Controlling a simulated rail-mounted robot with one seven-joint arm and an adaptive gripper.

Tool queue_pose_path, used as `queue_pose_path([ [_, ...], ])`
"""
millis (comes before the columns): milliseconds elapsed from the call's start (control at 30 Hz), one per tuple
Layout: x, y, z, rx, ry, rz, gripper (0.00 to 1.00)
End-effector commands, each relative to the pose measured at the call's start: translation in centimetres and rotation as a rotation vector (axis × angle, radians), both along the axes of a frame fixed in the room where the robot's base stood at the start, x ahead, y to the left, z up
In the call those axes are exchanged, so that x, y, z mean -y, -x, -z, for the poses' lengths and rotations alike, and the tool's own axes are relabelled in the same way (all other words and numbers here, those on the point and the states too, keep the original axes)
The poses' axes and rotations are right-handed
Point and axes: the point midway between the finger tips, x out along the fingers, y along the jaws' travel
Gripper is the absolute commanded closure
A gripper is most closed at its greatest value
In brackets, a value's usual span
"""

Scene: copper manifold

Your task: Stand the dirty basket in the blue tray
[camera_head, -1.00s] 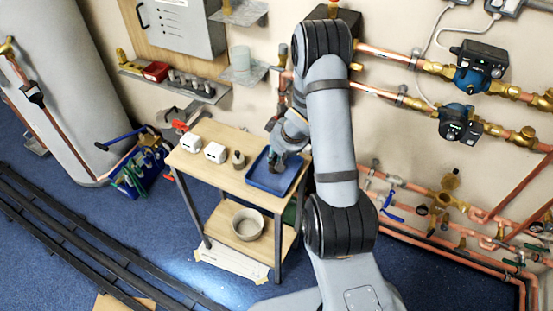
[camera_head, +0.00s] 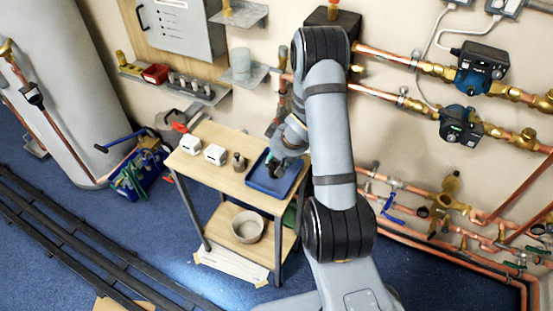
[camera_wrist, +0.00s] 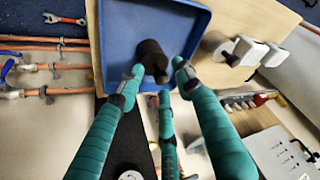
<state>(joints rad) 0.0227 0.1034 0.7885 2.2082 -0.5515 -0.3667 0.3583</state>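The blue tray (camera_head: 266,186) lies on the wooden top of the small table; it also shows in the wrist view (camera_wrist: 112,40). A dark brown cylindrical piece, which looks like the dirty basket (camera_wrist: 150,52), stands in the tray and looks upright. My gripper (camera_wrist: 158,80) has three teal fingers spread around the basket. The left fingertip overlaps the basket's edge in the picture; a gap shows at the right one. The gripper looks open. In the head view, my gripper (camera_head: 285,165) is over the tray and mostly hides the basket.
A grey bowl (camera_head: 248,226) sits on the lower shelf. Copper pipes (camera_head: 400,100) run along the wall to the right. A wall shelf (camera_head: 248,76) is behind.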

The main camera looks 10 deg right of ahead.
Motion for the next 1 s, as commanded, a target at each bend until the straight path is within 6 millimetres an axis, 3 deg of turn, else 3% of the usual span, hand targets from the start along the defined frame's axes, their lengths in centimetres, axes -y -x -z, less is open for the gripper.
queue_pose_path([
  [267, 0.2, 0.3, -1.5, 0.002, 0.001, 0.000, 0.65],
  [700, 1.4, 4.0, -9.7, 0.002, 0.000, 0.000, 0.65],
  [1000, 1.6, 4.9, -11.2, 0.000, 0.000, -0.001, 0.65],
])
